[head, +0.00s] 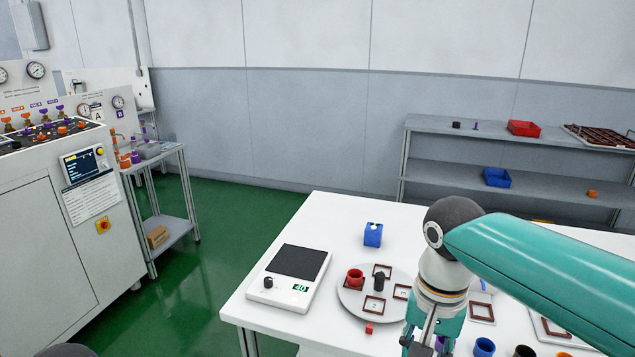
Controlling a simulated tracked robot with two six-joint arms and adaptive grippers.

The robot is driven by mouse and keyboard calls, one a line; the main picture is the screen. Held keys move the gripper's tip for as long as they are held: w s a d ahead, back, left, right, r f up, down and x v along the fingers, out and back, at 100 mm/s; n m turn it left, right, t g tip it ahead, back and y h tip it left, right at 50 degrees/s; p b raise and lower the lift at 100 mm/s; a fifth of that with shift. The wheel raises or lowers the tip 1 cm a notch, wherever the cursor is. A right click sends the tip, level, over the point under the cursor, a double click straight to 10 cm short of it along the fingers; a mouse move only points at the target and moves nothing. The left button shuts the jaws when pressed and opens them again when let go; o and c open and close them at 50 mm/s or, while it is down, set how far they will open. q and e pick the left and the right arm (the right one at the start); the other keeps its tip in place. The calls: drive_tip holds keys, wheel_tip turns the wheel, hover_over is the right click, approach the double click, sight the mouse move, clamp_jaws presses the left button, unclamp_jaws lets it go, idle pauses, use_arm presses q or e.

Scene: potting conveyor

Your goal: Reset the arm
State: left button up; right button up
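My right arm (545,270), teal with a dark round joint, comes in from the right over the white table. Its gripper (428,345) points down over the table's front part, at the bottom edge of the view. The fingertips are cut off or hard to make out, so I cannot tell whether it is open or holds anything. My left gripper is not in view.
The white table (335,215) holds a scale (280,290), a blue block-like holder (373,235), and a round plate (352,308) with a red cup (355,278). Small cups stand at the front right. A grey shelf (460,123) stands behind; a machine (45,240) is at left.

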drive_tip(key=s+d+f+g+p, duration=0.1)
drive_tip(key=s+d+f+g, duration=0.15)
drive_tip(key=f, duration=0.65)
drive_tip(key=s+d+f+g+p, duration=0.1)
drive_tip(key=s+f+g, duration=0.15)
drive_tip(key=f, duration=0.65)
drive_tip(key=s+a+f+y+p, duration=0.1)
drive_tip(key=s+a+f+y, duration=0.15)
drive_tip(key=s+f, duration=0.55)
drive_tip(key=s+a+f+y, duration=0.2)
drive_tip(key=s+a+f, duration=0.25)
drive_tip(key=f, duration=0.45)
drive_tip(key=w+f+n+t, duration=0.1)
drive_tip(key=t, duration=0.1)
drive_tip(key=w+n+t, duration=0.1)
drive_tip(key=w, duration=0.1)
drive_tip(key=w+f+n+t, duration=0.1)
drive_tip(key=t, duration=0.1)
drive_tip(key=shift+w+f+n+t+h, duration=0.15)
drive_tip(key=shift+f+n+t+h, duration=0.1)
drive_tip(key=shift+f+n+t, duration=0.1)
